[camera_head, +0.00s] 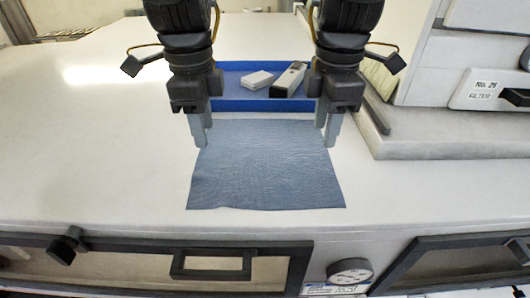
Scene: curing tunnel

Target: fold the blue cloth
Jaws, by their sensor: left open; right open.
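The blue cloth (265,172) lies flat and spread out on the white surface, near its front edge. Its outline is roughly square, with slight creases. My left gripper (201,138) is open and points down at the cloth's far left corner. My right gripper (328,136) is open and points down at the cloth's far right corner. I cannot tell whether the fingertips touch the cloth. Both far corners are partly hidden by the fingers.
A blue tray (262,105) behind the cloth holds a white box (257,80) and a grey-and-white device (289,80). A raised white housing (455,110) stands at the right. The white surface (90,140) is clear at the left. A dial (350,272) is on the front panel.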

